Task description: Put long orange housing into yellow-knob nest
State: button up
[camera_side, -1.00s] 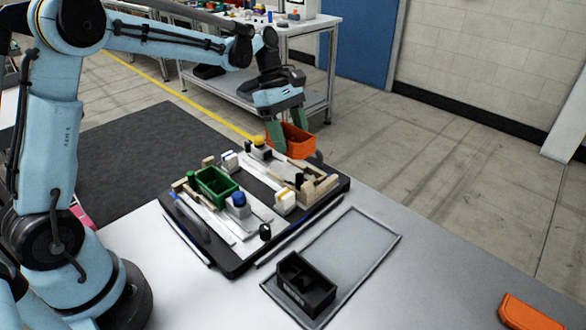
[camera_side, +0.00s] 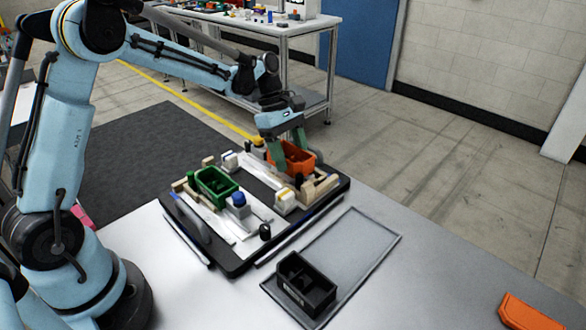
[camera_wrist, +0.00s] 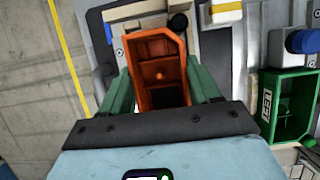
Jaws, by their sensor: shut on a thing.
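The long orange housing (camera_side: 292,160) is an open box with inner compartments. My gripper (camera_side: 286,147) is shut on it, with a green finger along each long side. The wrist view shows the housing (camera_wrist: 157,70) between the two fingers. It is at the far right part of the black-edged pallet (camera_side: 343,190), beside the yellow knob (camera_side: 258,141). Its underside and the nest floor are hidden, so I cannot tell whether it touches the nest. Beige blocks (camera_side: 322,187) stand close to its near side.
A green housing (camera_side: 214,186) sits in the nest by the blue knob (camera_side: 238,198). White blocks and black posts stand on the pallet. A black box (camera_side: 304,284) is on the grey tray (camera_side: 355,250). An orange part (camera_side: 528,315) lies at the table's right edge.

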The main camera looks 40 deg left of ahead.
jog(key=shift+f, duration=0.7)
jog(key=o, duration=1.2)
jog(key=shift+f, duration=0.1)
jog(key=v, duration=1.2)
jog(key=shift+a, duration=0.1)
